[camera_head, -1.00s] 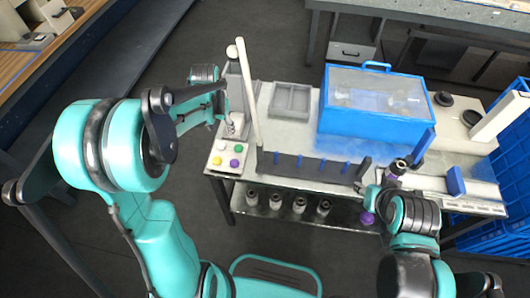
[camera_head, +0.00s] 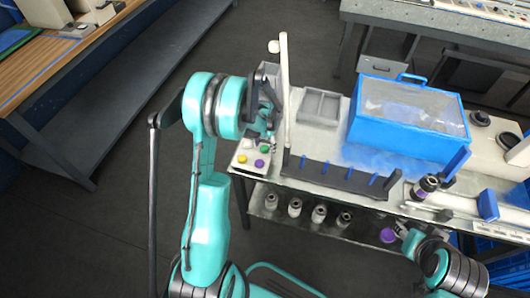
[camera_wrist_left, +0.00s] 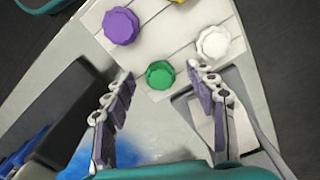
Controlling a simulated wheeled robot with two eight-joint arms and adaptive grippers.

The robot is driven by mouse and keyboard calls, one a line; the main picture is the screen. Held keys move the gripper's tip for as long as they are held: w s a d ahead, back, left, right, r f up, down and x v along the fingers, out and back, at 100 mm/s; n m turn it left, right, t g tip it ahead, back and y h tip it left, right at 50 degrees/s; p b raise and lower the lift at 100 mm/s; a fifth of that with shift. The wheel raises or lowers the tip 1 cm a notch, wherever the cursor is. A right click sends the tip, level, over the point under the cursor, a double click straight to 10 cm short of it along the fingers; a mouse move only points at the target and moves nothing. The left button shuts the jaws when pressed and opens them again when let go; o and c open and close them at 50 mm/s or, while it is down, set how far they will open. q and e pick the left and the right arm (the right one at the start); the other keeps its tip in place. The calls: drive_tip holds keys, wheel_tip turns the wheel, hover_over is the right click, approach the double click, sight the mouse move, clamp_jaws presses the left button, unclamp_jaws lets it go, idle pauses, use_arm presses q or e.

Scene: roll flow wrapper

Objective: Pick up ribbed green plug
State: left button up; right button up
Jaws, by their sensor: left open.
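The ribbed green plug (camera_wrist_left: 160,74) lies on a pale board between a purple plug (camera_wrist_left: 121,26) and a white plug (camera_wrist_left: 213,42) in the left wrist view. In the head view the green plug (camera_head: 265,149) is small, just below my left gripper (camera_head: 268,132). In the left wrist view my left gripper (camera_wrist_left: 161,82) is open, its fingertips on either side of the green plug; I cannot tell whether they touch it. My right gripper (camera_head: 401,230) is at the table's front right, beside a purple round thing (camera_head: 388,235); its jaws are unclear.
A yellow plug (camera_head: 241,158) sits on the same board. A pale upright post (camera_head: 284,90) stands close to my left gripper. A dark rack with blue pegs (camera_head: 330,174), a grey tray (camera_head: 319,106) and a blue box (camera_head: 400,138) are to the right.

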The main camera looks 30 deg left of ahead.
use_arm(q)
drive_tip(key=shift+f, duration=0.1)
drive_tip(key=c, duration=0.9)
drive_tip(key=shift+o, duration=0.2)
